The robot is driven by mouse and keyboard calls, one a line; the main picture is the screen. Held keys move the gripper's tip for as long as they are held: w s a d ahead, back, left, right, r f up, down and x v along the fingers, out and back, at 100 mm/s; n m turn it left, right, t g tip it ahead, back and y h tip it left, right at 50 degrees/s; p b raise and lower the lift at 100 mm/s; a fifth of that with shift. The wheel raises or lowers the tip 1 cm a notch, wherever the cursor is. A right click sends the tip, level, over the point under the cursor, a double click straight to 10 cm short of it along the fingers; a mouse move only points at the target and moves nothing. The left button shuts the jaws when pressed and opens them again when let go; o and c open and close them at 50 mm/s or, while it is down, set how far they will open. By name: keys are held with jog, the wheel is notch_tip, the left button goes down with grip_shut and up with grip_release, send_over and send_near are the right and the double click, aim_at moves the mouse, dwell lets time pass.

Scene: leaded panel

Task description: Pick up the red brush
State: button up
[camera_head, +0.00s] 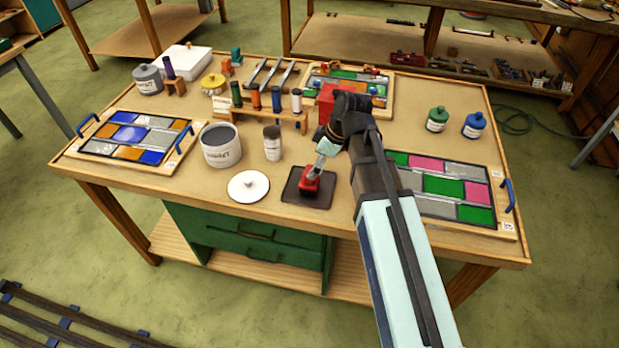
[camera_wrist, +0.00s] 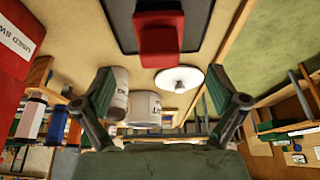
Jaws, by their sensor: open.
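A red block-shaped piece with a narrower raised part (camera_head: 311,180), which looks like the red brush, rests on a dark flat tray (camera_head: 293,193) near the table's front edge. It also shows at the top of the wrist view (camera_wrist: 160,42), on the dark tray (camera_wrist: 195,32). My gripper (camera_head: 319,166) is just above and behind the red piece, pointing down toward it. In the wrist view my gripper (camera_wrist: 160,85) has its fingers wide apart with nothing between them. Whether a fingertip touches the red piece cannot be told.
A white round lid (camera_head: 248,186) lies left of the tray. A grey bucket (camera_head: 221,148) and a small can (camera_head: 272,143) stand behind it. A rack (camera_head: 290,112) holds several coloured handles. A red box (camera_head: 327,103) stands behind my gripper. A leaded panel (camera_head: 440,185) lies at right.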

aim_at(306, 179)
jog(key=shift+p+x, duration=1.55)
jog(key=shift+x, duration=2.75)
jog(key=shift+d, duration=0.15)
jog(key=c, duration=1.3)
